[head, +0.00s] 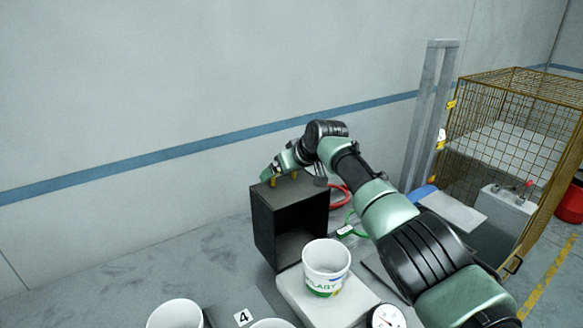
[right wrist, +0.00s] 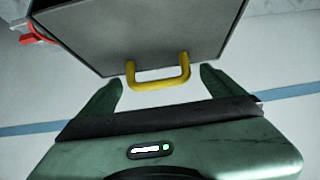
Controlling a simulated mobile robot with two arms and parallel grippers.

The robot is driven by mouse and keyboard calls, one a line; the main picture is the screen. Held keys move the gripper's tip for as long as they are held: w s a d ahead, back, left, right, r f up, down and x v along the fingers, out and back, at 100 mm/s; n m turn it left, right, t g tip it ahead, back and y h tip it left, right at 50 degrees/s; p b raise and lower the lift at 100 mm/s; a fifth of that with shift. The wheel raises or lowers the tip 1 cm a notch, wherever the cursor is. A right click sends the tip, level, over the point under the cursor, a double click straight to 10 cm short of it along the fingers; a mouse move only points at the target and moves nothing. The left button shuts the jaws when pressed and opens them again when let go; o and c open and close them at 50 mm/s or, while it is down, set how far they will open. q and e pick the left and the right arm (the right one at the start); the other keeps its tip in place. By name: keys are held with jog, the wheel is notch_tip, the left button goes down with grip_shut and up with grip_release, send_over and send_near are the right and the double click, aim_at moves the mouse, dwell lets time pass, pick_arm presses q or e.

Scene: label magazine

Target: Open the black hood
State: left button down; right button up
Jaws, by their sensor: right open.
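The black hood (head: 265,230) is a dark box standing on the grey surface in the middle of the head view. Its side facing me is open and dark inside, with no clear contents. A yellow handle sits on its top; in the right wrist view the U-shaped handle (right wrist: 158,84) juts from the edge of the hood's dark panel (right wrist: 150,38). My right gripper (right wrist: 160,80) is open, with its green fingertips on either side of the handle and gaps on both sides. In the head view my right gripper (head: 283,179) is at the hood's top. My left gripper is not in view.
A white tub (head: 326,258) stands on a pale block (head: 345,308) in front of the hood. A gauge (head: 387,318), another white tub (head: 175,315) and a number 4 card (head: 243,318) are nearby. A red cable (head: 342,194) lies behind; a wire cage (head: 510,130) stands right.

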jog(key=shift+b+v, duration=1.25)
jog(key=shift+v, duration=1.55)
jog(key=shift+s+d+r, duration=0.35)
jog(key=shift+s+d, duration=0.1)
jog(key=shift+s, duration=0.05)
jog(key=shift+f, duration=0.1)
